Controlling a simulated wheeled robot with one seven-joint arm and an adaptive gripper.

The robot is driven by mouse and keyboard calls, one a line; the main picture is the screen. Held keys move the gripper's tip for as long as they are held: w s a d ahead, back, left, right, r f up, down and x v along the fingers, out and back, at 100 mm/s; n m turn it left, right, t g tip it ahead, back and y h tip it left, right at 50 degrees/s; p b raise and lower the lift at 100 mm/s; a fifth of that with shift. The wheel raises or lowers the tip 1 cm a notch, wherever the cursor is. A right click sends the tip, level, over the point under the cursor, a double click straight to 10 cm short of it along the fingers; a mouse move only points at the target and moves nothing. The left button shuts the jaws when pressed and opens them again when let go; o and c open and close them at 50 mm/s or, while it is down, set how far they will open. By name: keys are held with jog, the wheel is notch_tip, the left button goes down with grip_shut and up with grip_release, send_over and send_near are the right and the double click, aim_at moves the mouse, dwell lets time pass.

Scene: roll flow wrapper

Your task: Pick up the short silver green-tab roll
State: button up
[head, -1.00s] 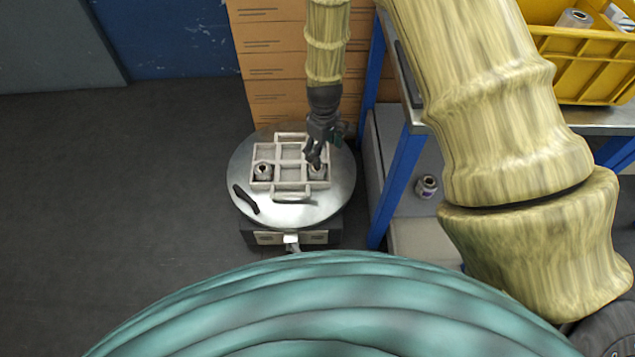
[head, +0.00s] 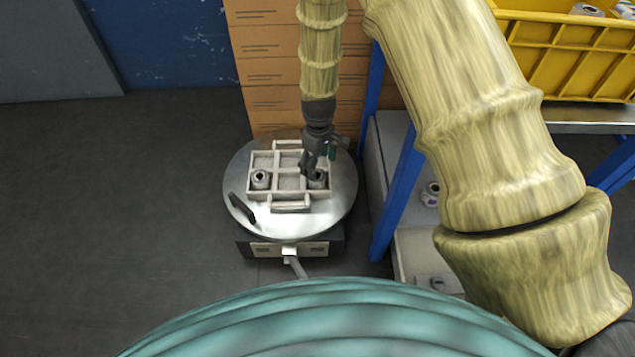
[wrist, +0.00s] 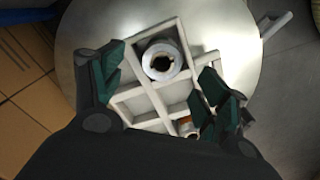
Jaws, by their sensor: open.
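A pale compartment tray (head: 290,204) stands on a round metal turntable (head: 343,205). One short silver roll (head: 318,181) stands upright in its right side, partly hidden by my gripper (head: 314,168). Another roll (head: 260,180) stands in the left side. In the wrist view my gripper (wrist: 164,66) is open, with its green-padded fingers apart. A silver roll (wrist: 163,61) with a dark core stands in a compartment between and slightly beyond them, with nothing gripped. A second roll (wrist: 186,125) is mostly hidden by the right finger. I cannot make out a green tab on either roll.
A black handle (head: 242,209) lies on the turntable's left front. Cardboard boxes (head: 270,90) stand close behind. A blue-framed rack (head: 395,195) with a yellow crate (head: 565,55) stands to the right. Another roll (head: 430,194) sits on its lower shelf. The floor at left is clear.

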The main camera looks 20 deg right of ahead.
aim_at(318, 174)
jog(key=f+b, duration=0.1)
jog(key=f, duration=0.1)
jog(key=f+b, duration=0.2)
jog(key=f, duration=0.1)
jog(key=shift+s+a, duration=0.1)
jog(key=shift+s, duration=0.1)
jog(key=shift+c, duration=0.2)
jog(key=c, duration=1.1)
jog(key=shift+r, duration=0.1)
jog(key=shift+c, duration=0.2)
